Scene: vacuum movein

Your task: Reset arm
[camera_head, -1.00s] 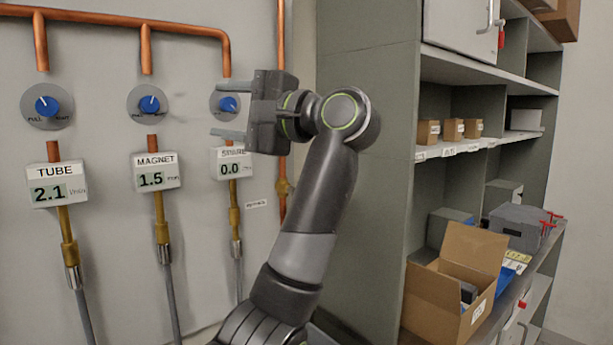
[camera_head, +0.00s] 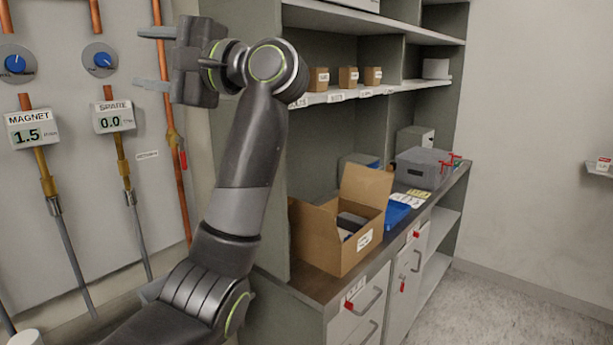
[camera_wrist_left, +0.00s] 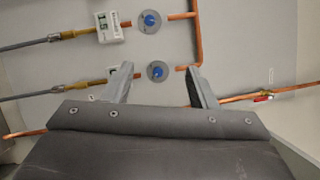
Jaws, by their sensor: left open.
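My left gripper (camera_head: 152,60) is raised in front of the wall panel, its two fingers apart and pointing left, with nothing between them. In the left wrist view the fingers (camera_wrist_left: 160,88) are spread, with a blue knob (camera_wrist_left: 157,72) showing beyond the gap. In the head view the blue spare knob (camera_head: 102,60) is left of the fingertips, above the SPARE meter (camera_head: 114,117) that reads 0.0. The MAGNET meter (camera_head: 34,128) reads 1.5, with its own blue knob (camera_head: 15,64) above. My right gripper is not in view.
A shelf unit (camera_head: 262,210) stands just right of my left arm. An open cardboard box (camera_head: 330,238), a blue tray (camera_head: 397,214) and a grey case (camera_head: 422,168) sit on its counter. Small boxes (camera_head: 348,77) line a shelf. The floor (camera_head: 480,305) at right is clear.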

